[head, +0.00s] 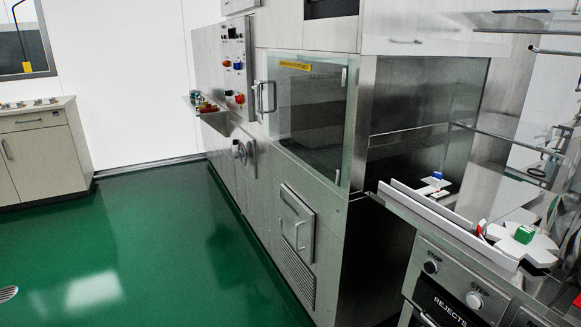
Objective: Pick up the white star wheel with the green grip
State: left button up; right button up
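The white star wheel with the green grip (540,248) lies flat on the steel ledge at the right of the head view. Its green grip (524,234) stands up from the middle of its top. A second white piece with a blue grip (437,176) lies further back, inside the machine opening. Neither of my grippers is in view.
A white rail (432,213) runs along the ledge's left side. A small red part (480,229) shows beside the star wheel. The machine's glass door (310,120) is shut. A REJECTS panel (445,305) is below the ledge. The green floor (150,240) at left is clear.

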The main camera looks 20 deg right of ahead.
aim_at(517, 241)
jog(key=i+j, duration=0.1)
jog(key=i, duration=2.3)
jog(key=i+z, duration=0.1)
jog(key=z, duration=0.3)
jog(key=i+z, duration=0.1)
jog(key=z, duration=0.25)
jog(key=i+z, duration=0.1)
jog(key=z, duration=2.9)
